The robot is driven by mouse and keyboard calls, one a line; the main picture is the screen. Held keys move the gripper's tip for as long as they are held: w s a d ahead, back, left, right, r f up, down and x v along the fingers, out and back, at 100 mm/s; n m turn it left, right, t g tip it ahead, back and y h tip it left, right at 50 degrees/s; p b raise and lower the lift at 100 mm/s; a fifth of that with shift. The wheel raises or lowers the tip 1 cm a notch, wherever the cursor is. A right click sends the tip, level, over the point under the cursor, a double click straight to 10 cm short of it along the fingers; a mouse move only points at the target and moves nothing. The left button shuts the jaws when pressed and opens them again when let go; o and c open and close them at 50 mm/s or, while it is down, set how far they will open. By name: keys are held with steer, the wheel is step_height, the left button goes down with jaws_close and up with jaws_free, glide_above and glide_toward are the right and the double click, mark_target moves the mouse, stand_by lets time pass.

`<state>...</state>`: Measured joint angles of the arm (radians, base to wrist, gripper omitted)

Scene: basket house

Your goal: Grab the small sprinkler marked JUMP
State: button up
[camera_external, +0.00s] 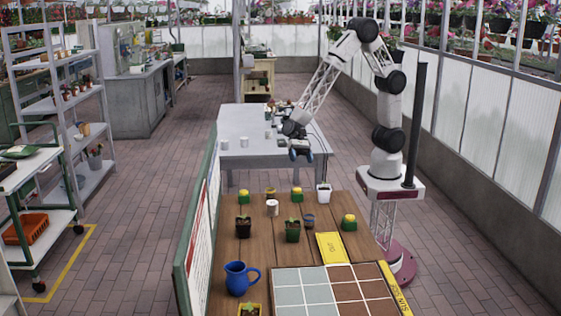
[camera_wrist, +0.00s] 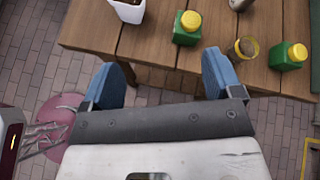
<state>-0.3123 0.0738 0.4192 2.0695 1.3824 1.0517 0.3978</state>
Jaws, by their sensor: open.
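Green containers with yellow tops stand on the wooden table: one at the far left (camera_external: 243,197), one at the back middle (camera_external: 296,195) and one at the right (camera_external: 349,223). Two show in the wrist view, one at top centre (camera_wrist: 187,28) and one at right (camera_wrist: 289,57). I cannot read JUMP on any of them, so I cannot tell which is the small sprinkler. My gripper (camera_external: 299,152) is beyond the wooden table's far edge. In the wrist view my gripper (camera_wrist: 163,62) has its blue fingers wide apart with nothing between them.
A yellow pot (camera_wrist: 247,47) stands between the two green containers. A white pot (camera_external: 323,193), a white cup (camera_external: 272,207), seedling pots (camera_external: 292,232) and a blue jug (camera_external: 237,278) are on the wooden table. A green-framed board (camera_external: 197,215) borders its left side.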

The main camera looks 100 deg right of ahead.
mark_target(297, 193)
steer(key=w+a+f+m, duration=0.1)
steer(key=a+f, duration=0.1)
steer(key=f, duration=0.1)
steer(key=w+a+f+m+y, duration=0.1)
steer(key=a+f+m, duration=0.1)
steer(key=w+a+f+m+t, duration=0.1)
steer(key=w+a+f, duration=0.1)
steer(key=a+f, duration=0.1)
steer(key=shift+f+y, duration=0.3)
steer(key=shift+f, duration=0.05)
steer(key=shift+x, duration=1.25)
steer(key=shift+x, duration=2.6)
steer(key=shift+w, duration=0.1)
steer(key=c, duration=1.1)
